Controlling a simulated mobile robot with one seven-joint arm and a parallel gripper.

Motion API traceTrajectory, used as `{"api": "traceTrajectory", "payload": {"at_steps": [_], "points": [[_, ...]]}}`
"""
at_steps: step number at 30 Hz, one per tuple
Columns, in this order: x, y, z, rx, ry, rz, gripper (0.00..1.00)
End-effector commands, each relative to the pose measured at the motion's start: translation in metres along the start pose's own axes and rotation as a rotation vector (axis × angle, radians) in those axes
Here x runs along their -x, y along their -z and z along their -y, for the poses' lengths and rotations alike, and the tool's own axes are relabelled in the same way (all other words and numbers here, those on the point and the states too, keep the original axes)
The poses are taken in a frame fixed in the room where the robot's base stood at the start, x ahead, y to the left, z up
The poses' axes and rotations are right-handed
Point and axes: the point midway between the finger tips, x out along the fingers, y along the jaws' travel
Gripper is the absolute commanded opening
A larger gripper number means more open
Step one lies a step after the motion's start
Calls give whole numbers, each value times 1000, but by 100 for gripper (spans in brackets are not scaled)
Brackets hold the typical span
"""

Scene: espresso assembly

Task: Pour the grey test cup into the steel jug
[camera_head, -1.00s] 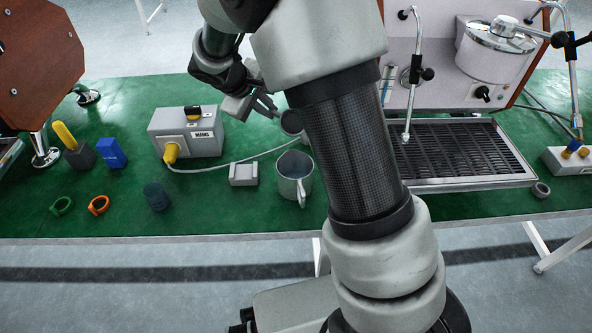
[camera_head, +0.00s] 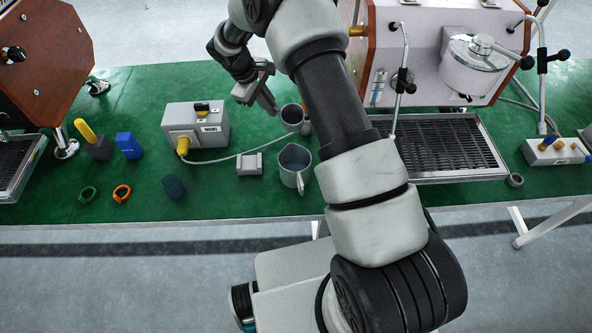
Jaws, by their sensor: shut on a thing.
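The steel jug (camera_head: 294,170) stands upright on the green table top, its open mouth facing up and its handle toward the front. The grey test cup (camera_head: 291,118) is just behind the jug, apart from it in the picture and looking upright. My gripper (camera_head: 276,106) reaches the cup from the upper left and is shut on it. My arm hides part of the area to the right of the cup. I cannot tell whether the cup touches the table, and what is inside it is too small to see.
A grey mains box (camera_head: 196,128) with a cable stands to the left, and a small grey block (camera_head: 249,164) sits left of the jug. A black drip grate (camera_head: 445,147) and espresso machine are on the right. Coloured small parts lie at the left front.

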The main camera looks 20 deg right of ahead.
Motion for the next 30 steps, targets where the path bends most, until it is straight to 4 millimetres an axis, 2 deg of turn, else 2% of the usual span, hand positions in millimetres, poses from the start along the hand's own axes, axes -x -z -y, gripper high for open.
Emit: {"api": "traceTrajectory", "payload": {"at_steps": [5,17,30], "points": [[3,-1,-2,0,6,5,0],[39,-8,-15,93,239,138,0],[47,-10,-16,126,302,179,0]]}}
